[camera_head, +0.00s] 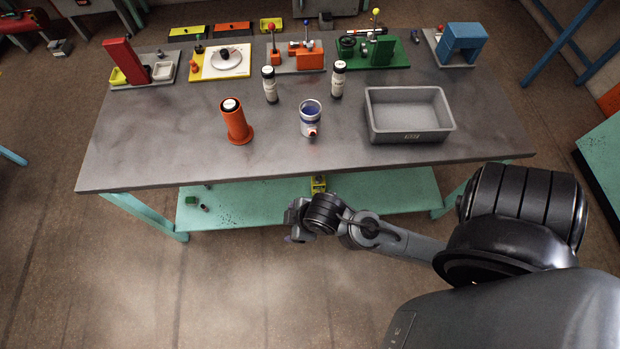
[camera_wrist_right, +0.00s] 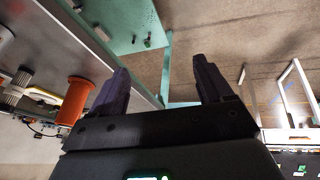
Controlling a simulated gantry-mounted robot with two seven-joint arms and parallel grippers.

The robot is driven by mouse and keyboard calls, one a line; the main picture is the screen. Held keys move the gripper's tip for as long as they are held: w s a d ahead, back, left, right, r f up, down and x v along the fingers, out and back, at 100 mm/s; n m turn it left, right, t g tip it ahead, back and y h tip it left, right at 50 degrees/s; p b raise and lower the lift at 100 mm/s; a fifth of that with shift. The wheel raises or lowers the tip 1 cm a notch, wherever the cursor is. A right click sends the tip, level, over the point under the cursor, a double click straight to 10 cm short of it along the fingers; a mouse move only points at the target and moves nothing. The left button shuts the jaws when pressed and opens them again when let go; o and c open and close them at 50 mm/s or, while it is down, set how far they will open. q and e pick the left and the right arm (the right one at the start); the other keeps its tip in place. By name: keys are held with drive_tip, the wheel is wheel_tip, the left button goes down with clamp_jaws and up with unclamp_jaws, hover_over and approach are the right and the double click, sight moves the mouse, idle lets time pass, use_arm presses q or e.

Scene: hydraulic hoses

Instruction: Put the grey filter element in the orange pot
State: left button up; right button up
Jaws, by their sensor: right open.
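The orange pot (camera_head: 236,124) stands upright on the table, left of centre, with a flange at its base. Its top shows a dark round area with a pale ring; I cannot tell whether something sits inside. It also shows in the right wrist view (camera_wrist_right: 75,101), left of the fingers. Two dark cylinders with white bands, a left one (camera_head: 270,86) and a right one (camera_head: 338,80), stand behind; I cannot tell whether either is the grey filter element. My right gripper (camera_head: 296,220) is in front of the table edge, open and empty in its wrist view (camera_wrist_right: 160,82). My left gripper is out of view.
A white-and-blue cup (camera_head: 310,121) with a red part stands right of the pot. A grey bin (camera_head: 381,132) sits at the right. Several fixtures, including a blue one (camera_head: 462,41), line the back. A green lower shelf (camera_head: 380,190) juts out below the table.

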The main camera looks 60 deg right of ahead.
drive_tip(key=s+m, duration=0.1)
drive_tip(key=s+r+m+g, duration=0.1)
drive_tip(key=s, duration=0.1)
drive_tip(key=s+m, duration=0.1)
drive_tip(key=shift+s+d+r, duration=0.15)
drive_tip(key=shift+s+r, duration=0.15)
drive_tip(key=shift+s, duration=0.05)
